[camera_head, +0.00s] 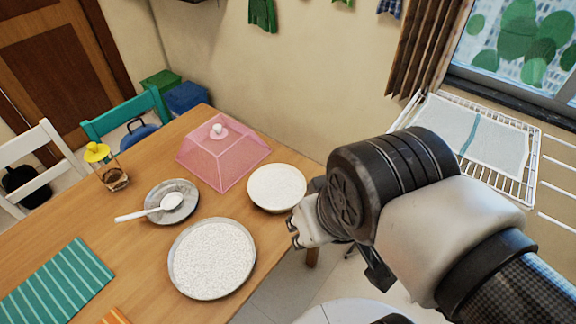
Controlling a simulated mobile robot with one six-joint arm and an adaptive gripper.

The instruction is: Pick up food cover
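The food cover (223,161) is a pink, see-through, four-sided dome with a small white knob on top. It sits on the wooden table near the wall edge. My gripper (296,234) is at the table's right edge, to the right of and nearer than the cover, apart from it. It is beside the white-filled bowl. My wrist hides much of the gripper, and I cannot make out how far apart the fingers are.
A white-filled bowl (277,188) stands between my gripper and the cover. A large white-filled plate (212,259), a small plate (160,207) with a spoon (150,211), a yellow-topped jar (107,167) and a green striped cloth (58,283) are on the table. A wire rack (535,150) stands at right.

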